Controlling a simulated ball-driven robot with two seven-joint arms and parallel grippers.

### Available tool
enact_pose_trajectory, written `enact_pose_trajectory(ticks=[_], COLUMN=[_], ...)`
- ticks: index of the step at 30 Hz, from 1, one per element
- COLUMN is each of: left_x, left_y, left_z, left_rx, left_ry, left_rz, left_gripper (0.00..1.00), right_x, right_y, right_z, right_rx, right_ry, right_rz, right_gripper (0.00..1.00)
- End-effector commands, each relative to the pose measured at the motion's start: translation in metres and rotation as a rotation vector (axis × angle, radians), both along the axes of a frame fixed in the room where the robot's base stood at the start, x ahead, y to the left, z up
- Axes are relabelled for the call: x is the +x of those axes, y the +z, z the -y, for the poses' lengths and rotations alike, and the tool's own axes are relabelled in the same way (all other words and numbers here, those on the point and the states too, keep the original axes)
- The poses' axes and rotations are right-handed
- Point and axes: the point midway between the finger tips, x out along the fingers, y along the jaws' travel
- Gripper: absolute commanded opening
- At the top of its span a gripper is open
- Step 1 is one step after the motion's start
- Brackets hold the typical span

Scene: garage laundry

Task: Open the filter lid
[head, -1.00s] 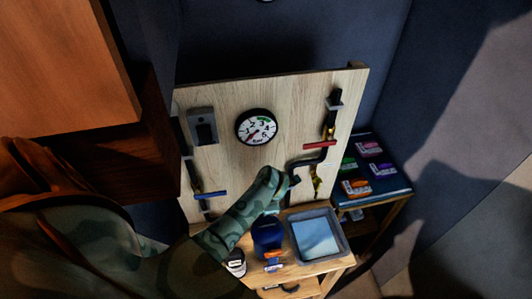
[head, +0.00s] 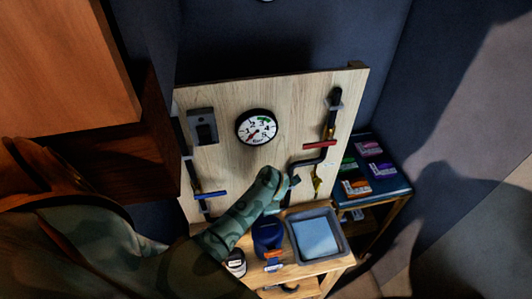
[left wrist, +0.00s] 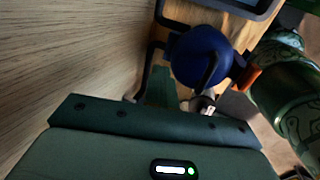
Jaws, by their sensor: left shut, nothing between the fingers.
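The filter is a dark blue rounded housing (head: 267,234) on the wooden bench, in front of the upright board. The left wrist view shows its blue rounded top (left wrist: 196,52) close up, with a dark curved bar across its right side. I cannot tell whether the lid is open. My left gripper (left wrist: 160,88) is shut and empty, beside the blue top on its near left. In the head view my left forearm and wrist reach above and behind the filter, and the fingertips are hard to make out. My right gripper is not in view.
A grey tray (head: 342,235) with a blue inside is right of the filter. The board (head: 230,170) carries a gauge (head: 256,127), a red lever (head: 320,144), a blue lever (head: 210,195) and dark piping. A side table (head: 400,187) holds several labelled packs.

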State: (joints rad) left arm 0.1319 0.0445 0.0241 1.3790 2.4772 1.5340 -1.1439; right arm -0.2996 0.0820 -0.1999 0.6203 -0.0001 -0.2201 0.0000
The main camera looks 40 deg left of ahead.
Motion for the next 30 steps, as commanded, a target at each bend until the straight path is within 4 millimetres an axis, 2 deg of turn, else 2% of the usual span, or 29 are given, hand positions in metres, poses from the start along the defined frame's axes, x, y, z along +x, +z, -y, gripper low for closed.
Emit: enact_pose_trajectory(ticks=[2,3,6,17,20,23,30], left_x=[0.000,0.000,0.000,-0.001,-0.003,-0.007,-0.022], left_y=[0.000,0.000,0.000,0.004,0.016,0.038,0.101], left_z=[0.000,0.000,0.000,0.001,0.004,0.009,0.026], left_rx=[0.000,0.000,0.000,0.000,0.001,0.000,-0.001], left_ry=[0.000,0.000,0.000,0.000,-0.001,-0.001,0.000], left_rz=[0.000,0.000,0.000,0.000,0.000,0.004,0.004], left_gripper=[0.00,0.04,0.31,0.33,0.33,0.33,0.33], right_x=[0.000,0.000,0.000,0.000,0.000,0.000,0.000], right_y=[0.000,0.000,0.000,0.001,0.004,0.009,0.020], right_z=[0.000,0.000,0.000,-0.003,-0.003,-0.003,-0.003], right_rx=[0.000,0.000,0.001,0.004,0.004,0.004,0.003], right_ry=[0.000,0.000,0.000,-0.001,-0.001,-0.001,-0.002], right_rz=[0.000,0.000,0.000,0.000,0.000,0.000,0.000], right_gripper=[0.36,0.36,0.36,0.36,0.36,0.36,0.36])
